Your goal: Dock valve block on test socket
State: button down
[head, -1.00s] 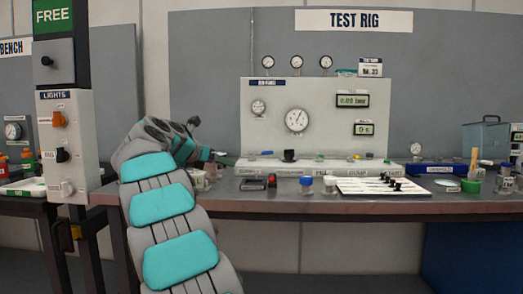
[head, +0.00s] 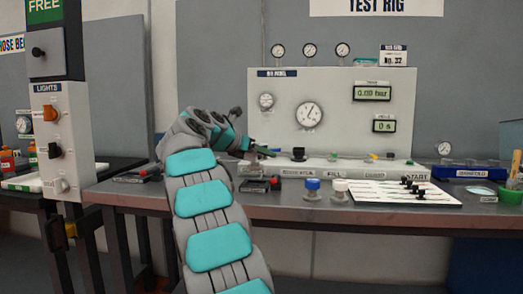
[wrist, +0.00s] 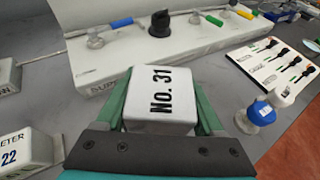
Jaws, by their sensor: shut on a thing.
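My gripper (wrist: 160,105) is shut on a white block marked "No. 31" (wrist: 155,98), with a green finger on either side. The fitting also shows in the head view (head: 299,154). I cannot tell for certain that it is the test socket. The block's underside is hidden.
A blue-capped piece (wrist: 262,110) stands close to the right of my gripper. A white board with dark-handled pieces (wrist: 268,65) lies beyond it. A block marked 22 (wrist: 25,150) is at the left. Gauges and displays fill the rig panel (head: 340,95).

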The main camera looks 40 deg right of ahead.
aim_at(259, 164)
jog(key=shift+f+b, duration=0.4)
jog(key=shift+f, duration=0.55)
jog(key=shift+f+b, duration=1.15)
jog(key=shift+b, duration=0.5)
jog(key=shift+s+r+p, duration=0.1)
jog(key=shift+p, duration=0.6)
jog(key=shift+p, duration=0.7)
jog(key=shift+f, duration=0.7)
jog(key=shift+c, duration=1.4)
grip_release()
jog(key=shift+a, duration=0.1)
